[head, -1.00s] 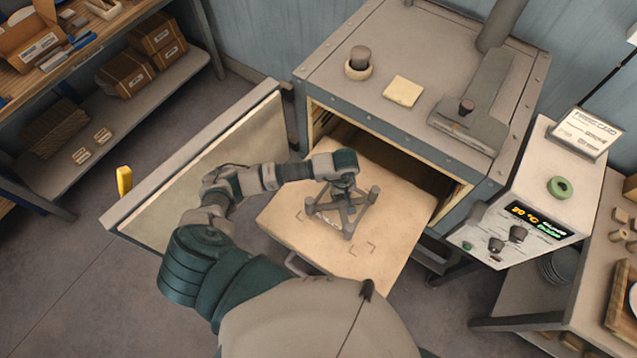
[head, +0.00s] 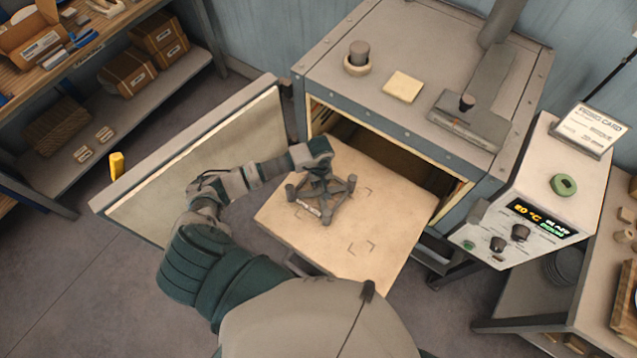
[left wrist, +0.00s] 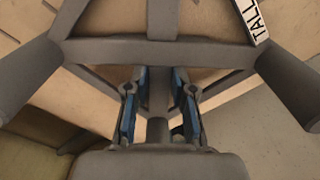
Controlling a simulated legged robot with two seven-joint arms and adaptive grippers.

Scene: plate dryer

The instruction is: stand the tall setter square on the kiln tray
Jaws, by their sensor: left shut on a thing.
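The tall setter (head: 338,189) is a dark grey frame with corner posts and a white label. It shows over the left part of the kiln tray (head: 395,225), a pale slab out in front of the kiln. My left gripper (head: 321,180) is shut on the setter's middle from above. In the left wrist view the blue-lined fingers (left wrist: 160,88) close around a central grey bar, and the setter (left wrist: 85,48) carries a label reading "TALL". Corner marks on the tray show to the setter's right. Whether its feet touch the tray I cannot tell. My right gripper is out of view.
The kiln door (head: 190,165) stands open left of the tray, close to my left arm. The kiln (head: 425,55) is behind, its opening dark. The tray's right and front parts are clear.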

